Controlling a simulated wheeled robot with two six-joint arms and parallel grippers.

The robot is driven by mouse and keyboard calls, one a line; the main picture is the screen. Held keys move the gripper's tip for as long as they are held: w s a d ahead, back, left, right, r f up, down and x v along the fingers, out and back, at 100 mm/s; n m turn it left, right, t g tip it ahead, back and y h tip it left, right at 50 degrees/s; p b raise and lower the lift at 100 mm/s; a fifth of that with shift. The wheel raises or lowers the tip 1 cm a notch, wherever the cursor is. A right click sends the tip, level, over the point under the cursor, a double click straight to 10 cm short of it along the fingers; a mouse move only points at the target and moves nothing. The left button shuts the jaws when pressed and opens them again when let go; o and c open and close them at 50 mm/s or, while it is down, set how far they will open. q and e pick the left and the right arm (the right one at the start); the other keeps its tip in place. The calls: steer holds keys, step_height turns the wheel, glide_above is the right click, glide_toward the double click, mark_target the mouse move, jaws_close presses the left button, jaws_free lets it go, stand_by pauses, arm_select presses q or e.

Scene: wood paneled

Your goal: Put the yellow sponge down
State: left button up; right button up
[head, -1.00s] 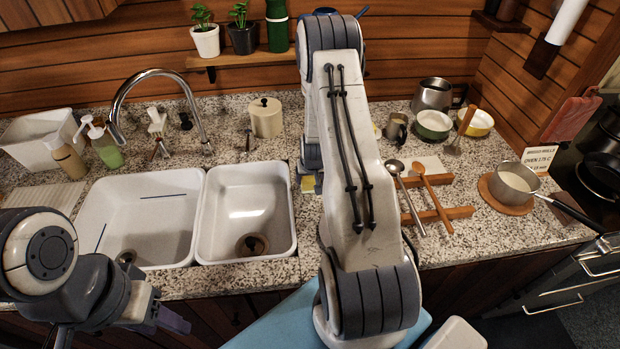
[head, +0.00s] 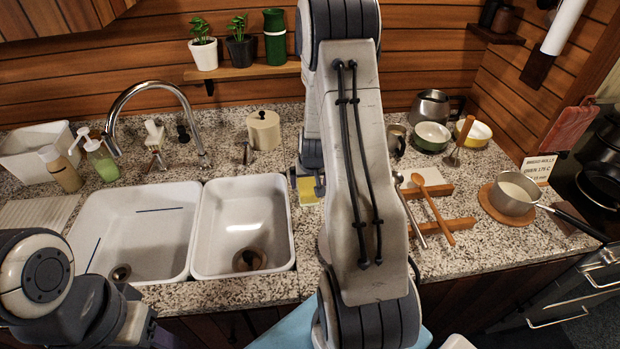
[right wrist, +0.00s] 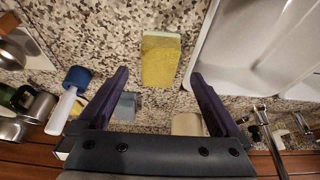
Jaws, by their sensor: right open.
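The yellow sponge (head: 312,211) lies on the speckled counter just right of the small sink, partly hidden by my right arm in the head view. In the right wrist view the sponge (right wrist: 161,60) lies on the counter, with a paler far end. My right gripper (head: 308,188) is mostly hidden behind its arm in the head view. In the right wrist view its two dark purple fingers (right wrist: 159,82) are spread wide, with clear gaps on both sides of the sponge. My left gripper (head: 165,338) is at the bottom left edge, mostly cut off, its jaws unclear.
The small sink (head: 203,232) and large sink (head: 88,245) are left of the sponge. A wooden spoon (head: 434,208) and metal ladle rest on a wooden rack to the right. A canister (head: 264,130) stands behind the small sink. A saucepan (head: 513,194) is at far right.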

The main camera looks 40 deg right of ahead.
steer(key=s+a+r+n+y+p, duration=0.1)
steer(key=a+r+n, duration=0.1)
steer(key=a+r, duration=0.45)
steer(key=s+a+r+n+g+y, duration=0.1)
steer(key=s+a+r+n, duration=0.15)
steer(key=a, duration=0.75)
steer(key=s+a+r+n+y+p, duration=0.1)
steer(key=a+r+n, duration=0.1)
steer(key=a+r, duration=0.5)
steer(key=s+a+r+n+g, duration=0.1)
steer(key=s+a+r+n, duration=0.1)
steer(key=s+a, duration=0.4)
steer(key=s+a+r+n+g, duration=0.1)
steer(key=s+a+n, duration=0.4)
steer(key=s, duration=0.8)
steer(key=shift+s+a+r+g, duration=0.35)
steer(key=shift+a+r+g, duration=0.05)
steer(key=shift+a, duration=0.3)
steer(key=shift+f+b, duration=0.1)
steer(key=shift+b, duration=0.2)
step_height(320, 180, down, 7)
steer(key=b, duration=0.7)
